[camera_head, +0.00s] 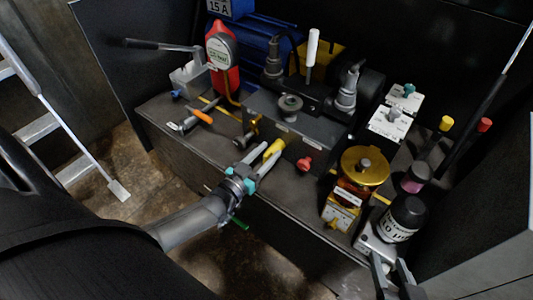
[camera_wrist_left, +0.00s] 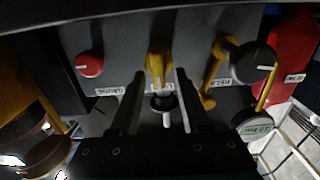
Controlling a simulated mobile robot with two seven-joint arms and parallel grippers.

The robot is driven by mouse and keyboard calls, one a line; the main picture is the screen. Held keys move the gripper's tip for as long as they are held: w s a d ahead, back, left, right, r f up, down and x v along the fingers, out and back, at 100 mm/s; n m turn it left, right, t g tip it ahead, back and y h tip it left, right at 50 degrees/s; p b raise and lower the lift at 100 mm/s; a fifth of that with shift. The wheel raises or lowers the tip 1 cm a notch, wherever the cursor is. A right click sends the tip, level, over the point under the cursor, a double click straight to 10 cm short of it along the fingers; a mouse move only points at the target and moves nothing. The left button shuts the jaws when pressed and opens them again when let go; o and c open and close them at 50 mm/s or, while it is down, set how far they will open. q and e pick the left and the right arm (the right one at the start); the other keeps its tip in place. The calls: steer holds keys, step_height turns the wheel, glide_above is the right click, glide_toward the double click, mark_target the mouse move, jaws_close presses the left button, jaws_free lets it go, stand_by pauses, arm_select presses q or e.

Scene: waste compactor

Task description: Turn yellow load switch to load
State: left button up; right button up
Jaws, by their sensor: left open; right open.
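The yellow load switch (camera_head: 274,148) sits on the front face of the dark control block (camera_head: 290,125) in the head view. In the left wrist view the switch (camera_wrist_left: 158,62) is a yellow handle pointing mostly up and down in the picture, with a label partly hidden below it. My left gripper (camera_head: 260,167) is open in front of the switch. In the left wrist view its two fingers (camera_wrist_left: 158,88) stand either side of the lower end of the switch; contact cannot be told. My right gripper (camera_head: 393,272) is open at the bottom right, away from the switch.
A gold-topped filter (camera_head: 364,166) and a black canister (camera_head: 404,217) stand to the right. An orange-handled tool (camera_head: 201,117) lies on the bench at left. The floor before the bench is free.

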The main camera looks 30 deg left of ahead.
arm_select(q)
steer(key=shift+c, duration=0.3)
steer(key=c, duration=0.6)
jaws_close()
